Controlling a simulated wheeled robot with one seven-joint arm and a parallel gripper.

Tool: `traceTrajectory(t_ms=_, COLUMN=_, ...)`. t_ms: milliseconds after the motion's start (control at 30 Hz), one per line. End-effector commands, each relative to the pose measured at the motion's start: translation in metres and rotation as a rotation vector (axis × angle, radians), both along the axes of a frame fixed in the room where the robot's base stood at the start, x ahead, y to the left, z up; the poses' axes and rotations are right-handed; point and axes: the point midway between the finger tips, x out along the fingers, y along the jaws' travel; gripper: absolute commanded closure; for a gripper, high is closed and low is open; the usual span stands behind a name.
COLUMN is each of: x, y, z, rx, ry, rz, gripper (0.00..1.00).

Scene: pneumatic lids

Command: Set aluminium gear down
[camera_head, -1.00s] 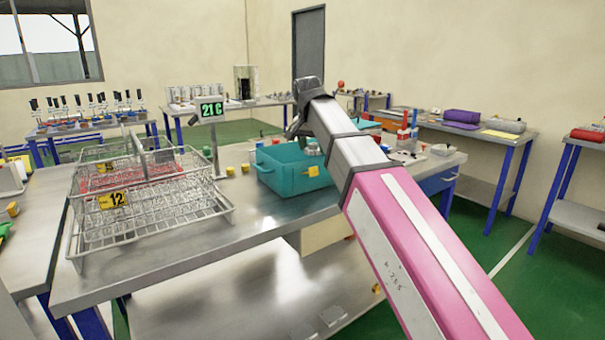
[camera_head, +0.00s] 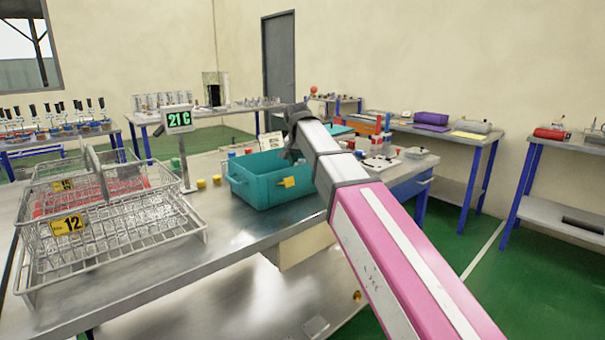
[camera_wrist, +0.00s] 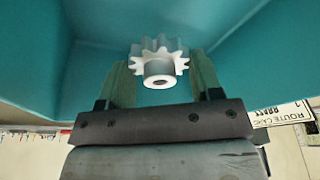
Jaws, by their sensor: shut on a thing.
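The aluminium gear (camera_wrist: 158,62) is a pale toothed wheel with a round hub and bore, hub facing the wrist camera. My gripper (camera_wrist: 162,78) is shut on it, one finger on each side. Teal walls of the bin surround the gear in the wrist view; whether it touches the floor I cannot tell. In the head view the teal bin (camera_head: 262,193), with a yellow tag, stands on the steel bench. My wrist is over its back right part, and my arm hides the gear there.
Wire baskets (camera_head: 125,235) with a yellow 12 tag stand left on the bench (camera_head: 215,245). A 21C display (camera_head: 179,119) and small yellow blocks (camera_head: 201,184) are left of the bin. A route card (camera_wrist: 281,114) shows beside the gripper. Bench in front of the bin is clear.

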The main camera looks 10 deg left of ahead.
Motion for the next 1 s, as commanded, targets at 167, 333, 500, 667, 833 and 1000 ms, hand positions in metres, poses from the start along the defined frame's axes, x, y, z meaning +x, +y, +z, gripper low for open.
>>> traceTrajectory(t_ms=167, x=0.007, y=-0.004, z=-0.006, rx=0.000, ry=0.000, rz=0.000, gripper=0.66)
traceTrajectory(t_ms=333, x=0.006, y=-0.004, z=-0.024, rx=-0.001, ry=0.001, rz=0.001, gripper=0.66)
traceTrajectory(t_ms=500, x=0.007, y=-0.004, z=-0.044, rx=0.000, ry=0.000, rz=0.000, gripper=0.66)
traceTrajectory(t_ms=667, x=0.007, y=-0.003, z=-0.045, rx=0.001, ry=-0.001, rz=0.000, gripper=0.66)
traceTrajectory(t_ms=833, x=0.007, y=-0.003, z=-0.046, rx=0.000, ry=0.000, rz=0.000, gripper=0.66)
traceTrajectory(t_ms=1000, x=0.007, y=-0.003, z=-0.047, rx=0.000, ry=0.000, rz=0.000, gripper=0.15)
